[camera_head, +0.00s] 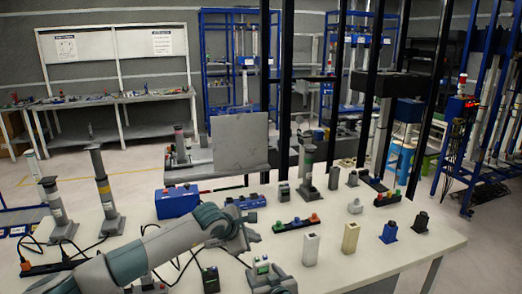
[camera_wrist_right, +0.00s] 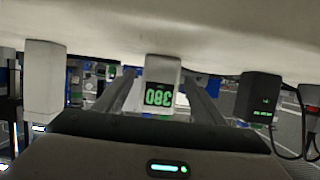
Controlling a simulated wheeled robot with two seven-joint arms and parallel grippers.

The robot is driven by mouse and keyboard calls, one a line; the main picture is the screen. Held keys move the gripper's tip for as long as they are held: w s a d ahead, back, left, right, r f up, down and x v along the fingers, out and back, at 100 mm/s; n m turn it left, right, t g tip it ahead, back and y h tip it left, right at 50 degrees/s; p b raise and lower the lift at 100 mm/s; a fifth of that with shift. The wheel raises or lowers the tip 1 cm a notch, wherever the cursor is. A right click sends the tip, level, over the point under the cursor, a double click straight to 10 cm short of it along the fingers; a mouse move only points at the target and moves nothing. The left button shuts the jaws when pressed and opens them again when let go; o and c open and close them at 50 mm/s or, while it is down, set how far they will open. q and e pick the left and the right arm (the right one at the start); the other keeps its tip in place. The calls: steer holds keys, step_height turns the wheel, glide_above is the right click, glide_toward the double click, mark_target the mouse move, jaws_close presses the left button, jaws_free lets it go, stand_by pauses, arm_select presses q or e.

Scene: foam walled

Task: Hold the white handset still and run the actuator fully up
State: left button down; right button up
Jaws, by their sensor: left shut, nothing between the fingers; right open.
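The white handset (camera_wrist_right: 162,72) stands on the table with a green display that reads 380, upside down in the right wrist view. It also shows in the head view (camera_head: 262,264). My right gripper (camera_wrist_right: 163,90) is open, with one finger on each side of the handset; contact cannot be told. It shows at the bottom of the head view (camera_head: 272,280). My left gripper (camera_head: 249,236) is shut and empty, above the table behind the handset. Several column actuators stand upright, among them a yellow-banded one (camera_head: 108,200) and a dark one (camera_head: 306,172). Which is wired to the handset is unclear.
A dark handset (camera_head: 210,279) with a green display stands left of the white one. A white block (camera_head: 310,249) and a beige block (camera_head: 350,238) stand to the right. A blue box (camera_head: 177,201) and button strips lie farther back. Cables run at the left.

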steer(key=v, duration=1)
steer(key=shift+w, duration=0.1)
